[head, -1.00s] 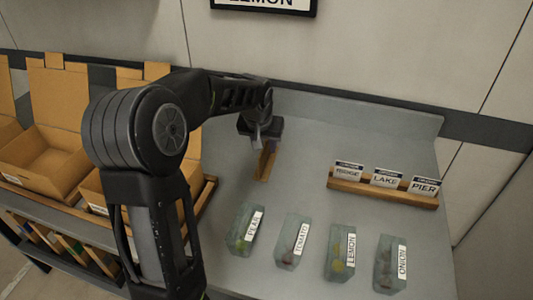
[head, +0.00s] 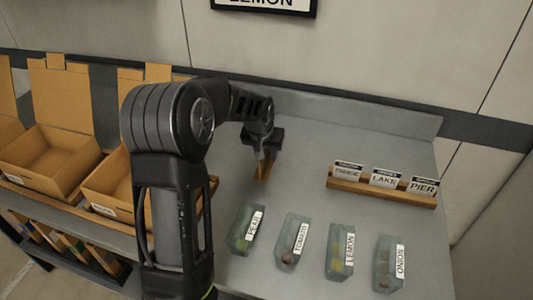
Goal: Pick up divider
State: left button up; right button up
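My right gripper is not in view.
Open cardboard boxes (head: 47,158) stand on a shelf at left, above a rack of coloured slats (head: 72,247). A wooden card holder (head: 380,191) with RIDGE, LAKE and PIER stands at right. Several labelled clear containers (head: 340,252) stand in front. Table between is clear.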

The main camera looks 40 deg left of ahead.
pick_arm(q)
jog(key=shift+c, duration=0.2)
grip_shut()
dwell(0.5)
